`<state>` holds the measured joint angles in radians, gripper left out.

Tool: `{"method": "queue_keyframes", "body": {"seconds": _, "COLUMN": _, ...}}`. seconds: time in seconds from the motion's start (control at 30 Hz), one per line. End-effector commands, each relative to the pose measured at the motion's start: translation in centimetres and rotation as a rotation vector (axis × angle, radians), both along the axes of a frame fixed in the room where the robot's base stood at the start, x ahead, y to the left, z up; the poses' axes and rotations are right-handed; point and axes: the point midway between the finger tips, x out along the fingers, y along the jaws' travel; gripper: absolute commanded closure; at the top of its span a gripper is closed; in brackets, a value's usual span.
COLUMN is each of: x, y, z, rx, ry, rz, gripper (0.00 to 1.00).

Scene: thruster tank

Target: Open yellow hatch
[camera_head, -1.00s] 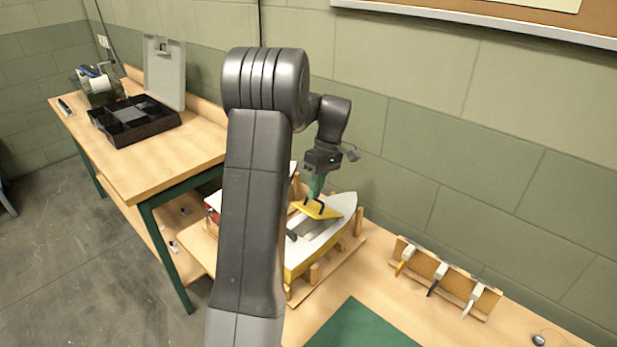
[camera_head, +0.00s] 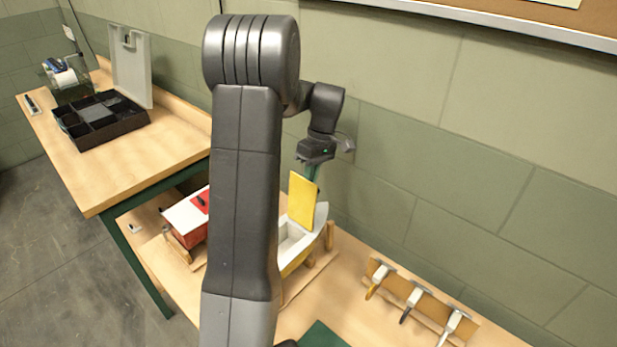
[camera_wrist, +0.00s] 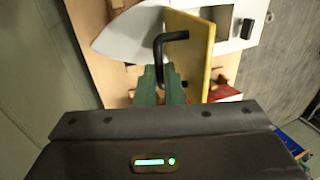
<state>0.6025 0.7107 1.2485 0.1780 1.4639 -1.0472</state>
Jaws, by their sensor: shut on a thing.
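My gripper (camera_wrist: 162,82) has green fingers shut on the handle. In the head view my gripper (camera_head: 311,172) is just behind the hatch, which hides the handle and fingertips. My arm hides part of the boat.
A red and white boat (camera_head: 188,217) stands left of my arm on a wooden cradle. A rack with several tools (camera_head: 415,302) is at right. A black compartment tray (camera_head: 100,118) with a raised lid sits on the left table. The wall is close behind my gripper.

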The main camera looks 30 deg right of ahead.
Motion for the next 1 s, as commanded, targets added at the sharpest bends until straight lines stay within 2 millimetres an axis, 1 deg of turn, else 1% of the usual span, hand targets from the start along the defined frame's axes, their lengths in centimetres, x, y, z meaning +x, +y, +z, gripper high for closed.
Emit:
{"method": "queue_keyframes", "body": {"seconds": 0.03, "x": -0.2, "y": 0.1, "z": -0.9, "rx": 0.012, "ry": 0.013, "rz": 0.0, "gripper": 1.0}}
{"method": "queue_keyframes", "body": {"seconds": 0.33, "x": 0.3, "y": -0.9, "z": -1.8, "rx": 0.014, "ry": 0.014, "rz": 0.0, "gripper": 1.0}}
{"method": "queue_keyframes", "body": {"seconds": 0.6, "x": 0.5, "y": -1.3, "z": -2.1, "rx": 0.011, "ry": 0.011, "rz": 0.001, "gripper": 1.0}}
{"method": "queue_keyframes", "body": {"seconds": 1.0, "x": 0.6, "y": -1.4, "z": -2.0, "rx": 0.009, "ry": 0.008, "rz": 0.0, "gripper": 1.0}}
